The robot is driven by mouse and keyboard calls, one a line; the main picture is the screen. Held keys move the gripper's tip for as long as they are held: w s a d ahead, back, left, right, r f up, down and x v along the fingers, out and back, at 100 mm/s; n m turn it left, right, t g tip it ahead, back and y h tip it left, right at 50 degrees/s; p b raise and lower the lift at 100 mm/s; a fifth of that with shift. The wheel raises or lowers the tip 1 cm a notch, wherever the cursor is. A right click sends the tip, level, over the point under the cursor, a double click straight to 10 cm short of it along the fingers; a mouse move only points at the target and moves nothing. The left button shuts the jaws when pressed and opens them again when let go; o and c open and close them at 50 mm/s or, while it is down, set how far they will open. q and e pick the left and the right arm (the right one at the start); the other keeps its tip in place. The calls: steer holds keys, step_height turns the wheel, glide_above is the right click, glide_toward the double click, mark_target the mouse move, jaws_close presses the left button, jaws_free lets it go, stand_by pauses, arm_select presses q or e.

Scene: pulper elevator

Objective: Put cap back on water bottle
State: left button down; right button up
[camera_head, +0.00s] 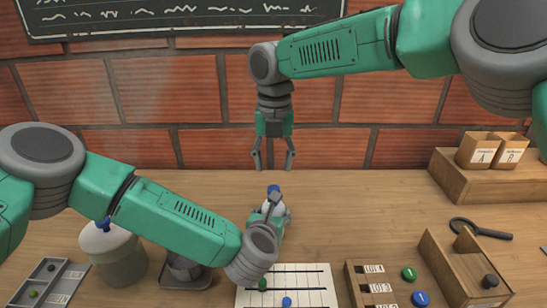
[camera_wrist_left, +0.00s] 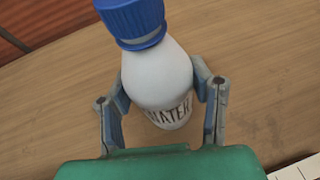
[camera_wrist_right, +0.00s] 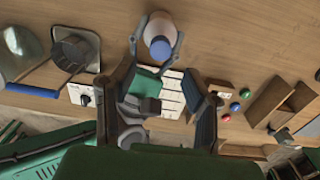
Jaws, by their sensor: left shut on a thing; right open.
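The white water bottle (camera_wrist_left: 158,82) stands on the table between the fingers of my left gripper (camera_wrist_left: 162,108), which is shut on its body. The blue cap (camera_wrist_left: 133,20) sits on top of the bottle's neck in the left wrist view; I cannot tell whether it is screwed tight. The cap also shows in the head view (camera_head: 273,189) and in the right wrist view (camera_wrist_right: 160,48). My right gripper (camera_head: 273,165) is open and empty, pointing down above and behind the bottle, apart from the cap. My left gripper partly hides the bottle in the head view.
A slotted wooden rack (camera_head: 360,285), an open box (camera_head: 450,265) and a magnifier (camera_head: 480,228) are at right.

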mark_target(271, 187)
step_height(271, 187, down, 7)
stand_by(0.3)
jaws_close()
steer(key=m, duration=0.6)
steer(key=shift+a+m, duration=0.1)
steer(key=shift+m, duration=0.2)
steer(key=m, duration=1.9)
steer(key=shift+a, duration=0.1)
